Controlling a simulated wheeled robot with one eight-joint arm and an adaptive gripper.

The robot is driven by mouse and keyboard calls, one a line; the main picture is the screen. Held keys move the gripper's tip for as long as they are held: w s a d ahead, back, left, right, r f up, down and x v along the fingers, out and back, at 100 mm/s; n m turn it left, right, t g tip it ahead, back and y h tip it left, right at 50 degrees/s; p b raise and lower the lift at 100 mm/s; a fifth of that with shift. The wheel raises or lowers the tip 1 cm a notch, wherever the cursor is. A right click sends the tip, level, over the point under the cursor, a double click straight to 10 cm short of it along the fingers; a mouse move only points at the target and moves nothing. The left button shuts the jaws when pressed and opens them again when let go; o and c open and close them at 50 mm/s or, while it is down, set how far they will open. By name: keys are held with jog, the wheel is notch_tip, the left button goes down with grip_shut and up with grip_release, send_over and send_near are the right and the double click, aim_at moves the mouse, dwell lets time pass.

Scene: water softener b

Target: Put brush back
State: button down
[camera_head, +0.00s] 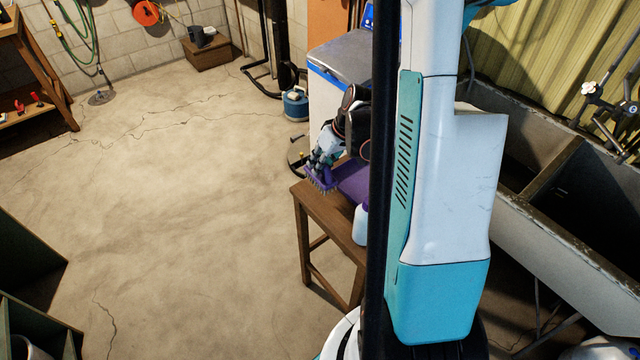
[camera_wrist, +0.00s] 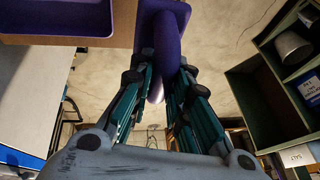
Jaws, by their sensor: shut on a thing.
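The purple brush (camera_head: 320,181) is in my gripper (camera_head: 327,160), over the left corner of a small wooden table (camera_head: 318,204). Its bristles point down in the head view; I cannot tell whether they touch the tabletop. In the wrist view the brush's purple handle (camera_wrist: 167,38) lies between the two teal-and-grey fingers of my gripper (camera_wrist: 164,66), which is shut on it. A purple container (camera_head: 353,180) stands on the table just right of the brush. Its edge also shows at the upper left of the wrist view (camera_wrist: 60,36). My own column hides the table's right part.
A white bottle (camera_head: 360,226) stands on the table's near side. A white-and-grey cabinet (camera_head: 338,56) and a blue canister (camera_head: 296,104) are behind. A grey double sink (camera_head: 540,222) is on the right. Open concrete floor (camera_head: 180,200) lies left of the table.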

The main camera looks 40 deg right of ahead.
aim_at(323, 174)
jog(key=shift+f+b, duration=1.05)
jog(key=shift+f, duration=2.2)
jog(key=c, duration=1.5)
grip_release()
jog(key=shift+f, duration=0.1)
jog(key=p+v, duration=0.4)
jog(key=v, duration=0.8)
